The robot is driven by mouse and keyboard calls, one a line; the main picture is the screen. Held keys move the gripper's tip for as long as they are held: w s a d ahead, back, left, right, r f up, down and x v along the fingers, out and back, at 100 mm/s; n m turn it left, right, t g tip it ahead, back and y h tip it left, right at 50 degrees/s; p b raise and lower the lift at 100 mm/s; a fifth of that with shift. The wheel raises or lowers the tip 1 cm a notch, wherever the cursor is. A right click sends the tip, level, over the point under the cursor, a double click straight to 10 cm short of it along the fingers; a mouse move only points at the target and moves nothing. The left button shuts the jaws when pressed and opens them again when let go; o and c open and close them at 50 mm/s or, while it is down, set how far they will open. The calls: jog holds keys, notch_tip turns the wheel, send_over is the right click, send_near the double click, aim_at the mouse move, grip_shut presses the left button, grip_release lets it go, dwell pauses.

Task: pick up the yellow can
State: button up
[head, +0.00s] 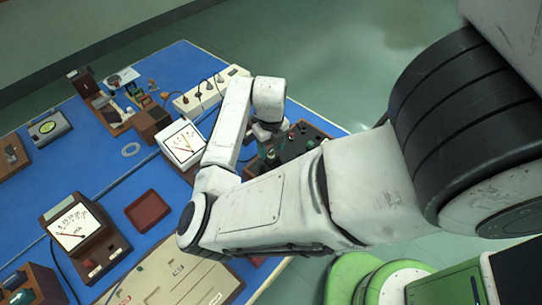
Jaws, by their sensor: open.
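I cannot make out a yellow can for certain in the head view; my arm hides part of the bench. My gripper (267,150) points down over a dark control box (305,140) at the bench's right end. It is small and partly hidden by my own arm, and I see nothing held in it. A small greenish thing shows close to the fingers, too small to name.
The blue bench (100,165) holds a white dial meter (183,144), a brown-cased meter (76,226), a dark red tray (147,210), a power strip (211,91) and a beige case (170,278). Cables cross it. Bare blue surface shows at left.

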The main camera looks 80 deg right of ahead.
grip_shut()
dwell(0.4)
dwell(0.4)
